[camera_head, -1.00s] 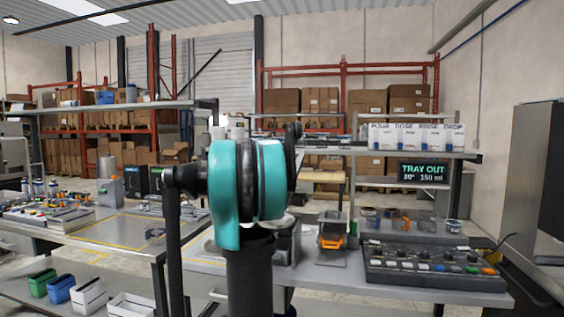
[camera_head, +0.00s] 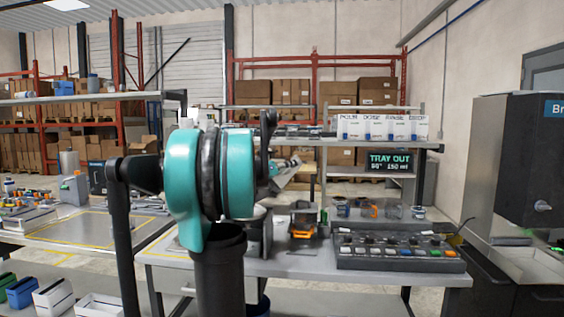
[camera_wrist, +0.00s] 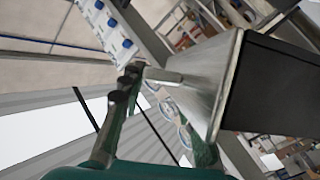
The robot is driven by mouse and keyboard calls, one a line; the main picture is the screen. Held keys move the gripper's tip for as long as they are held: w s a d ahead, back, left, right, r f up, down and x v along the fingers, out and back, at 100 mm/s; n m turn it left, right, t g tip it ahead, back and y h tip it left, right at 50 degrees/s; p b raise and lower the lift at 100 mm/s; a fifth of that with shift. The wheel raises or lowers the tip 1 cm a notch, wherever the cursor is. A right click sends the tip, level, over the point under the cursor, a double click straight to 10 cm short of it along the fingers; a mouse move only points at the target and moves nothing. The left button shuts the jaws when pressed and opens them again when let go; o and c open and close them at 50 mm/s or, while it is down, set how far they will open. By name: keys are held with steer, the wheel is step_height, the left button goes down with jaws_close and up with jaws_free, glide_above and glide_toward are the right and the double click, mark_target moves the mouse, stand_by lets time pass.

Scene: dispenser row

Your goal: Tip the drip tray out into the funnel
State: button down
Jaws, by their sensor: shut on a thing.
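The drip tray (camera_wrist: 198,72) fills the right half of the wrist view. It has pale metal walls, a dark broad face and a small tab. It appears steeply tilted. My gripper (camera_wrist: 124,88) is shut on the tray at its tab side; the exact contact is partly hidden. In the head view, a small grey slanted shape (camera_head: 287,175), likely the tray, shows just right of my arm, above the bench. My arm hides most of the gripper there. I cannot make out the funnel clearly in either view.
A grey bench (camera_head: 300,264) carries a control panel (camera_head: 395,250) with several knobs, an orange-marked device (camera_head: 303,220) and small cups (camera_head: 365,209). A display (camera_head: 389,162) reads "TRAY OUT". A dark machine (camera_head: 515,150) stands at right. Bins (camera_head: 55,297) sit low at left.

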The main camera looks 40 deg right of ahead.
steer(key=s+d+f+m+t+y, duration=0.1)
steer(key=s+d+f+m+y, duration=0.3)
steer(key=f, duration=0.5)
steer(key=shift+s+d+f+m+y, duration=0.2)
steer(key=shift+d+f+m+y, duration=0.1)
steer(key=shift+m+y, duration=0.3)
